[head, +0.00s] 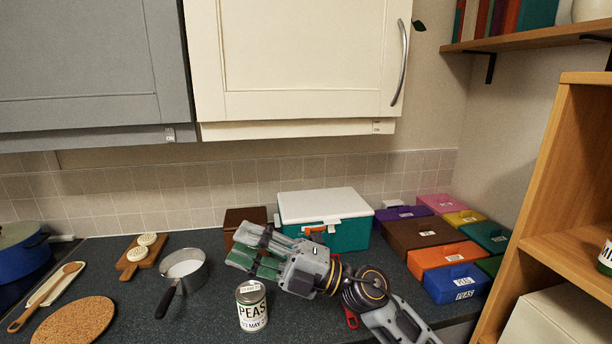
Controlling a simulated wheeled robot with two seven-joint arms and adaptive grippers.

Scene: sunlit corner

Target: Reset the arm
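My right arm comes in from the lower right over the counter. Its gripper (243,249) points left, with its two fingers apart and nothing seen between them. The gripper and wrist hide part of the brown box and part of a teal box with a white lid (325,205). My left gripper is not in view.
A saucepan (184,270), a wooden board (143,257) and a cork mat (75,322) lie to the left on the dark counter (120,300). Several coloured boxes, including an orange one (445,257), fill the right. A wooden shelf unit (560,190) stands far right.

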